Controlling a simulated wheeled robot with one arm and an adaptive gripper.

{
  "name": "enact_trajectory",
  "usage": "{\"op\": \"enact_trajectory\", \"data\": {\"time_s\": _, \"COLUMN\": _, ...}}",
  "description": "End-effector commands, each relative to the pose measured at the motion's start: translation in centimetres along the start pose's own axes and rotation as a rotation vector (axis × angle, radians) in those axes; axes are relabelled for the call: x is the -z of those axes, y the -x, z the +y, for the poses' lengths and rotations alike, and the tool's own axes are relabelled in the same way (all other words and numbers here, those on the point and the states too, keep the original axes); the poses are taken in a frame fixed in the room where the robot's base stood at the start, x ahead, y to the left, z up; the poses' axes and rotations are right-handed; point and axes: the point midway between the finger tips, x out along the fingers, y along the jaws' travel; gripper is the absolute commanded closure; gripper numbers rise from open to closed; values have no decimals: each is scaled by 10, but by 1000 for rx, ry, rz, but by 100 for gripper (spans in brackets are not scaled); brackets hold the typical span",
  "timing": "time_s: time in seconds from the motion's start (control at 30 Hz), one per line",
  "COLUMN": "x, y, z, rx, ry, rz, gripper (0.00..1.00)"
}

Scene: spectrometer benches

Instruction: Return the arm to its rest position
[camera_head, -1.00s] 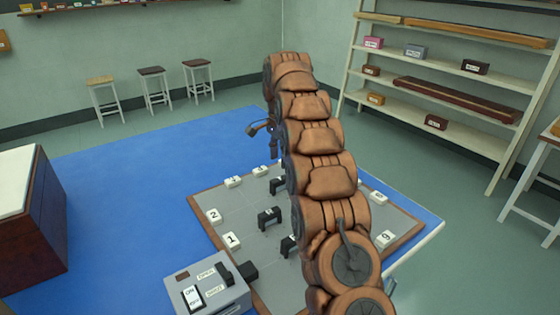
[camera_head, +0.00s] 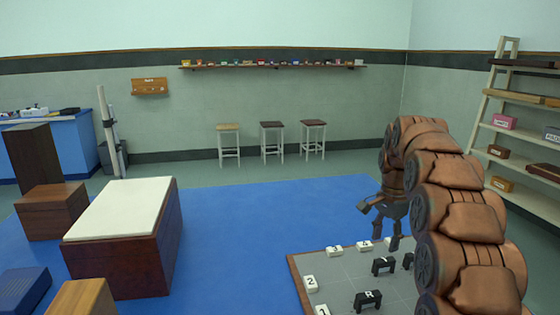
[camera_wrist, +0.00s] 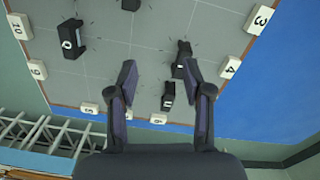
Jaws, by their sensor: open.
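My gripper (camera_head: 387,228) hangs at the end of my curled copper-coloured arm on the right of the head view. In the wrist view a black block (camera_wrist: 168,95) appears between the fingers and another (camera_wrist: 182,58) beside the right finger; neither is held. My arm hides the right part of the board.
White numbered tags, such as 2 (camera_head: 310,283), line the board's edge. A white-topped brown bench (camera_head: 125,208) stands left on the blue floor (camera_head: 240,240). Stools (camera_head: 272,142) stand by the back wall; a shelf rack (camera_head: 525,130) is at right. Floor between bench and board is clear.

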Motion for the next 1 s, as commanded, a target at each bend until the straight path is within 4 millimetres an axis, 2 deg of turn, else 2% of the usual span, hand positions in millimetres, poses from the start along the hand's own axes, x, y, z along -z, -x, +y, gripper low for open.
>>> {"op": "enact_trajectory", "data": {"time_s": 0.1, "x": -24, "y": 14, "z": 18, "rx": -5, "ry": 89, "rz": -5, "gripper": 50}}
{"op": "enact_trajectory", "data": {"time_s": 0.5, "x": -101, "y": 34, "z": 90, "rx": -32, "ry": 382, "rz": -30, "gripper": 50}}
{"op": "enact_trajectory", "data": {"time_s": 0.73, "x": -143, "y": 37, "z": 138, "rx": -44, "ry": 546, "rz": -42, "gripper": 50}}
{"op": "enact_trajectory", "data": {"time_s": 1.0, "x": -190, "y": 29, "z": 201, "rx": -60, "ry": 734, "rz": -61, "gripper": 50}}
